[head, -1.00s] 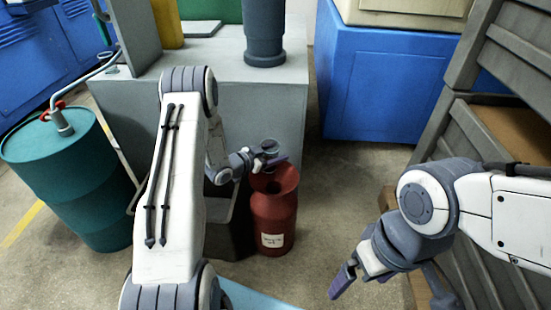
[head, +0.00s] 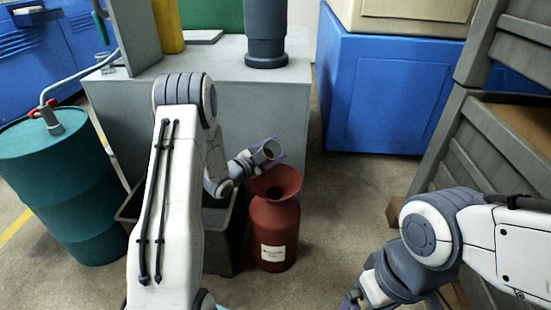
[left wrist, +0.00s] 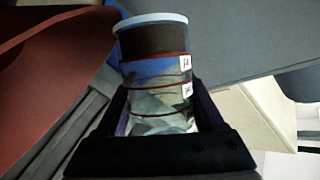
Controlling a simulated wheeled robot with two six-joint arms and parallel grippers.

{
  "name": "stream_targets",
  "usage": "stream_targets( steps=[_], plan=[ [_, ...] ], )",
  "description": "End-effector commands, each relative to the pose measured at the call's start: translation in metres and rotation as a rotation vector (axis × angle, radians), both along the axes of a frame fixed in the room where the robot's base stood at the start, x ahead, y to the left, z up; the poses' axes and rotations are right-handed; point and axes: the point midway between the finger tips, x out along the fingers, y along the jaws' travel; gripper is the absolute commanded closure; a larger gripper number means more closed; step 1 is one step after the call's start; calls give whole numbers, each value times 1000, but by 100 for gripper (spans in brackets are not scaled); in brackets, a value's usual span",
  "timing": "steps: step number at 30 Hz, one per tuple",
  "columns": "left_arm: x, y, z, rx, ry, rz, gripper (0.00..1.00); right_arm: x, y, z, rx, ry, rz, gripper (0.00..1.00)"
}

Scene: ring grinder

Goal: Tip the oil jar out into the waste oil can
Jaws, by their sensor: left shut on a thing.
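My left gripper (head: 268,158) is shut on a clear glass jar (left wrist: 155,85) with a pale rim, red lines and small white labels. In the left wrist view a dark brown band lies just under the rim; I cannot tell if it is oil. In the head view the jar (head: 266,151) is tilted, just above the funnel-shaped mouth of the red waste oil can (head: 275,222). No stream of oil is visible. The can stands upright on the floor with a white label. My right gripper (head: 350,300) is partly cut off at the bottom edge, away from the can.
A teal drum (head: 65,190) with a pipe and red valve stands at the left. A dark open bin (head: 222,225) is beside the can, partly behind my left arm. A grey cabinet (head: 255,110) stands behind. Floor is clear right of the can.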

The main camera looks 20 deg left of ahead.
Motion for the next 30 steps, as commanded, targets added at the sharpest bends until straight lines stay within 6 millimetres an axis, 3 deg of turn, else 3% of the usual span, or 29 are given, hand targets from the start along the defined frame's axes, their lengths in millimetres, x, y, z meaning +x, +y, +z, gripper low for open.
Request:
stream_targets(
  steps=[1,5,30],
  plan=[
    [-1,4,-11,26,-8,11,100,0,0,-12,0,0,0,0],
    [-1,3,-10,88,-66,10,100,0,0,-25,0,0,0,0],
    [-4,-2,13,467,-445,7,100,0,0,-108,0,0,0,0]
  ],
)
